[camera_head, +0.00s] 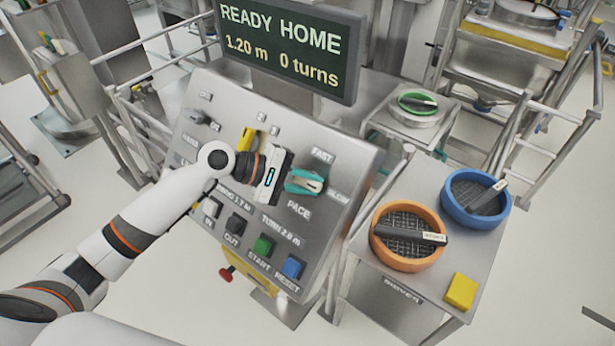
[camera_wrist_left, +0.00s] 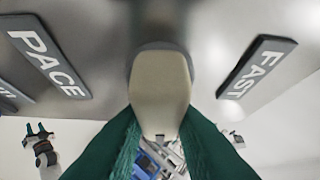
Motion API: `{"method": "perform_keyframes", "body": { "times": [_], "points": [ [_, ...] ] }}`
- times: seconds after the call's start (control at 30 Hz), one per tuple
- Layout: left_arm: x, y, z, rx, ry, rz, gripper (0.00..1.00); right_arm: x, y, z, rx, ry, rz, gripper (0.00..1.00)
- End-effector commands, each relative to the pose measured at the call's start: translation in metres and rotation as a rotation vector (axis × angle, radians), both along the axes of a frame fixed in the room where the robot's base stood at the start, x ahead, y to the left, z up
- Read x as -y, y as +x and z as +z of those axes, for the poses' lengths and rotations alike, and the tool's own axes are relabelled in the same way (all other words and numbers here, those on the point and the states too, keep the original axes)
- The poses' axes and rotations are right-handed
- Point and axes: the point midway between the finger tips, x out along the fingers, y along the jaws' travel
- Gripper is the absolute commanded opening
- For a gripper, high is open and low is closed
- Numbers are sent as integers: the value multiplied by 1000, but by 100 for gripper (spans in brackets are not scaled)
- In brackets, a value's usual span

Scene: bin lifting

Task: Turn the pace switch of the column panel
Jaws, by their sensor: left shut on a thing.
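The pace switch (camera_wrist_left: 160,88) is a beige knob on the sloped metal column panel (camera_head: 345,165). In the head view it is mostly hidden by the teal fingers of my left gripper (camera_head: 305,182), right of the panel's middle. The FAST label (camera_head: 321,154) is above it, SLOW (camera_head: 338,196) to its right and PACE (camera_head: 299,211) below. In the left wrist view the teal fingers of my left gripper (camera_wrist_left: 158,145) are on both sides of the knob and shut on it. My right gripper (camera_wrist_left: 38,130) appears small at the lower left there, its fingers apart.
A display (camera_head: 287,48) above the panel reads READY HOME, 1.20 m, 0 turns. Buttons including green START (camera_head: 263,245) and blue RESET (camera_head: 292,267) line the lower edge. A side table holds orange (camera_head: 379,250) and blue (camera_head: 452,207) round sieves and a yellow block (camera_head: 461,291).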

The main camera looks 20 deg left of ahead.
Motion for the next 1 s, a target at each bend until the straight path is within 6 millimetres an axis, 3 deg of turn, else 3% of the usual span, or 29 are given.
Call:
{"method": "perform_keyframes", "body": {
  "times": [0.67,0.7,0.8,0.83,1.0],
  "points": [
    [-1,-1,-4,14,56,-43,0,-2,0,6,-1,3,0,36],
    [-1,-1,-4,14,56,-43,23,-2,0,6,-1,3,0,36],
    [-1,-1,-4,13,55,-42,40,-2,0,6,0,2,0,36],
    [-1,-1,-4,14,54,-42,44,-2,0,6,0,2,0,36],
    [-1,0,-2,15,51,-42,44,-2,0,6,0,2,-1,36]
  ]
}}
